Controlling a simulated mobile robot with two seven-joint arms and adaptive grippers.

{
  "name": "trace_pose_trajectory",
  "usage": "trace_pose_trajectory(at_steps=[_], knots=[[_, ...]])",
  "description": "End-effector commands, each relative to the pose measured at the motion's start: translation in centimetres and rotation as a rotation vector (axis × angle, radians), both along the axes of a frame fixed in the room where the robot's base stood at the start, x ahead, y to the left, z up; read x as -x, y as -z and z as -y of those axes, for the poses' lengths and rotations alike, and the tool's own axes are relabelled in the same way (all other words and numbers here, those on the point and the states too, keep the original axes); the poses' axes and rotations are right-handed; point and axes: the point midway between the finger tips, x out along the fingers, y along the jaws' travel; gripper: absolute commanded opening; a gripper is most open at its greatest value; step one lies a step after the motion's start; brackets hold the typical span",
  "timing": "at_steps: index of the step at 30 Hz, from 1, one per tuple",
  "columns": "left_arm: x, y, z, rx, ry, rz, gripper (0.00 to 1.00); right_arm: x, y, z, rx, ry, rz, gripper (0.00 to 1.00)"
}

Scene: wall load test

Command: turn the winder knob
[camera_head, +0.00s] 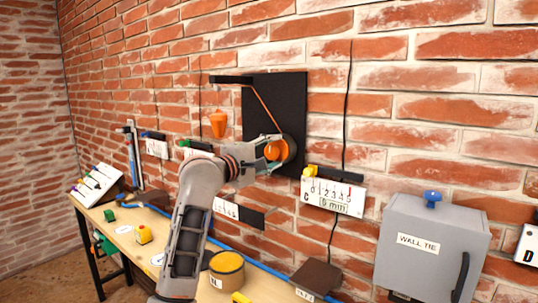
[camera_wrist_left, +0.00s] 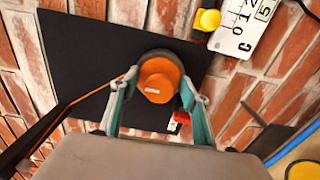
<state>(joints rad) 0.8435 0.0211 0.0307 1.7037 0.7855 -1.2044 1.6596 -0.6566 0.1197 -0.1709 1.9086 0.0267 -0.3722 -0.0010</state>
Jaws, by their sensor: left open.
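The orange winder knob (camera_head: 279,150) sits on a dark round drum, low on a black panel (camera_head: 290,95) fixed to the brick wall. My left gripper (camera_head: 268,156) is at the knob, its fingers pointing to the wall. In the left wrist view the knob (camera_wrist_left: 158,82) lies between the two open fingers, one on each side; contact cannot be told. An orange cord runs from the drum up to a black bracket arm (camera_head: 231,79). An orange weight (camera_head: 218,123) hangs below the bracket. My right gripper is not in view.
A white number scale (camera_head: 333,195) with a yellow piece is right of the panel. A grey box marked WALL TIE (camera_head: 431,247) stands at the right. A wooden bench (camera_head: 125,238) holds a yellow tub (camera_head: 226,270) and small items below my arm.

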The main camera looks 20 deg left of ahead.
Motion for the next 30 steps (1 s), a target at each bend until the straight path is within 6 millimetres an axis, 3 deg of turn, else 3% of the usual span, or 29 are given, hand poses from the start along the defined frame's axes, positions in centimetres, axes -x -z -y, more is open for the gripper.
trace_pose_trajectory(at_steps=[5, 21, 30], knots=[[1.3, 0.0, -0.5, 0.000, -0.001, 0.001, 0.46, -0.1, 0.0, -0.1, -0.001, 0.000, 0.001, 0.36], [10.2, 0.0, -3.8, -0.001, -0.002, 0.001, 0.46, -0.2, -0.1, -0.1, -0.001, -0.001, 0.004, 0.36], [11.3, 0.0, -4.1, 0.001, 0.000, 0.000, 0.46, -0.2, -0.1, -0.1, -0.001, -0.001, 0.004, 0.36]])
